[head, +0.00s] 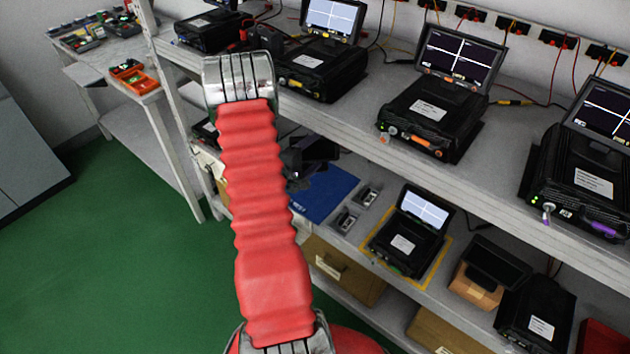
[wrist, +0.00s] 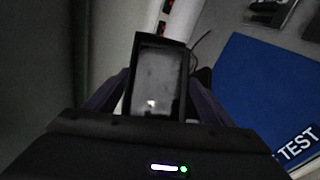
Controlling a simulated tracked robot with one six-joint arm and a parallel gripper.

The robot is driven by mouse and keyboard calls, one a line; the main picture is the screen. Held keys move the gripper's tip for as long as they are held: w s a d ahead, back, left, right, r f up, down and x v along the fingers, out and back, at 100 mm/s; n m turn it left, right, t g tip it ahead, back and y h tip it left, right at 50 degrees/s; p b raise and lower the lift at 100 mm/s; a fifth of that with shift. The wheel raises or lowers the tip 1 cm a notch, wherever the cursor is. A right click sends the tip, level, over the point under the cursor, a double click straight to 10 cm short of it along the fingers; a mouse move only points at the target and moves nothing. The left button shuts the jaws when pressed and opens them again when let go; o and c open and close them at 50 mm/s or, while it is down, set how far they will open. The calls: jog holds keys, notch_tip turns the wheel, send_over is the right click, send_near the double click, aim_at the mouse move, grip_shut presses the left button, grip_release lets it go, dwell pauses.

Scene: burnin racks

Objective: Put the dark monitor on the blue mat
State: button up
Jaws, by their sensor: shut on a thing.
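My gripper (wrist: 157,96) is shut on the dark monitor (wrist: 158,72), whose greyish blank screen shows between the two fingers in the wrist view. In the head view the monitor (head: 318,149) is a dark shape at the end of my arm, in front of the far part of the blue mat (head: 325,192). The blue mat lies on the lower shelf. It also shows in the wrist view (wrist: 262,88), to the right of the gripper and apart from the monitor, with white "TEST" lettering. My arm hides part of the mat in the head view.
Small grey blocks (head: 345,220) lie right of the mat, beside a black unit with a lit screen (head: 405,240). Another dark screen (head: 495,262) leans at a cardboard box farther right. The upper shelf (head: 365,125) with several testers overhangs, and a shelf post (head: 175,110) stands left.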

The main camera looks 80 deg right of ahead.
jog(key=shift+f, duration=2.8)
jog(key=shift+f, duration=2.1)
jog(key=o, duration=1.5)
jog(key=shift+f, duration=0.15)
jog(key=v, duration=1.2)
